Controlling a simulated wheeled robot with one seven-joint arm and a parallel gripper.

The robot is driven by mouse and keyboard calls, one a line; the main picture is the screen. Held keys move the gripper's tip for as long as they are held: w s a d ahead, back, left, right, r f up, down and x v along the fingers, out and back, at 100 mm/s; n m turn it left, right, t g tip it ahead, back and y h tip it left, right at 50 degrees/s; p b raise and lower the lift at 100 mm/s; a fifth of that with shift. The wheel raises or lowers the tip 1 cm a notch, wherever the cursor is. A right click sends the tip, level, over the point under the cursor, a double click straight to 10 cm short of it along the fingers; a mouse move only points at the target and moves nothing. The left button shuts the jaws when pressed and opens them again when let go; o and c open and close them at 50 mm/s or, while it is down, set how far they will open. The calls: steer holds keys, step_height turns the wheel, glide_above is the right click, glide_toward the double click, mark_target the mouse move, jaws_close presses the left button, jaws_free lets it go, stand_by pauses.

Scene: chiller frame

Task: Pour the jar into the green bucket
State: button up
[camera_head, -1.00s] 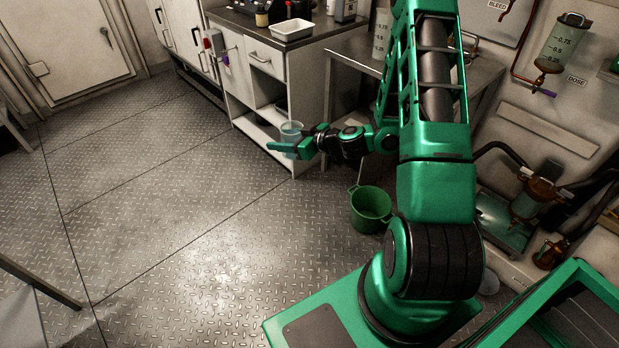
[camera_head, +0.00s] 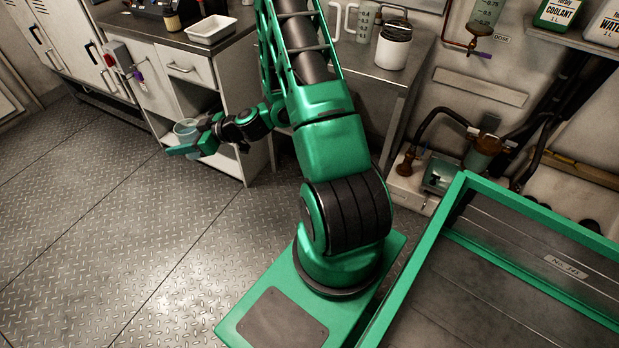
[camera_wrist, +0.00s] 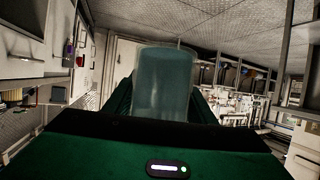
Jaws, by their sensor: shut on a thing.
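The jar (camera_head: 186,131) is clear and bluish and looks roughly upright in the head view, beside the front of the white cabinet. My gripper (camera_head: 192,147) is shut around it, with the green fingers on its sides. In the wrist view the jar (camera_wrist: 163,85) stands large between the fingers, and its lower end is hidden by my gripper's body. I cannot tell how full it is. The green bucket does not show in either current view.
A white cabinet (camera_head: 232,110) with open shelves stands close behind the jar. A metal table (camera_head: 372,80) bears a white pot (camera_head: 394,46). Pipes and a pump (camera_head: 484,150) line the right wall. Bare plate floor (camera_head: 110,215) lies open to the left.

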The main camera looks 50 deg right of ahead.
steer(key=w+d+f+m+t+h, duration=0.1)
steer(key=w+d+f+m+h, duration=0.1)
steer(key=d+f, duration=0.6)
steer(key=w+d+f+m+h, duration=0.2)
steer(key=d+f+h, duration=0.15)
steer(key=f, duration=0.95)
steer(key=w+d+f+m+t+h, duration=0.1)
steer(key=w+d+f+m+h, duration=0.1)
steer(key=d+f, duration=0.65)
steer(key=s+d+f+m+g+h, duration=0.35)
steer(key=d+f+m+h, duration=0.35)
steer(key=d+f, duration=0.8)
steer(key=s+d+f+m+g+h, duration=0.1)
steer(key=s+d+f+m+g, duration=0.1)
steer(key=s+d, duration=0.2)
steer(key=s+d+f+m+g+h, duration=0.2)
steer(key=s+d+f+m, duration=0.1)
steer(key=s, duration=0.3)
steer(key=s+d+f+m+g+h, duration=0.1)
steer(key=s+d+f+m+g, duration=0.1)
steer(key=s+d, duration=0.3)
steer(key=shift+s+d+f+g+h, duration=0.25)
steer(key=shift+s+f+g, duration=0.1)
steer(key=shift+g, duration=0.2)
steer(key=shift+s+d+m, duration=0.15)
steer(key=shift+s+m, duration=0.15)
steer(key=shift+s, duration=0.1)
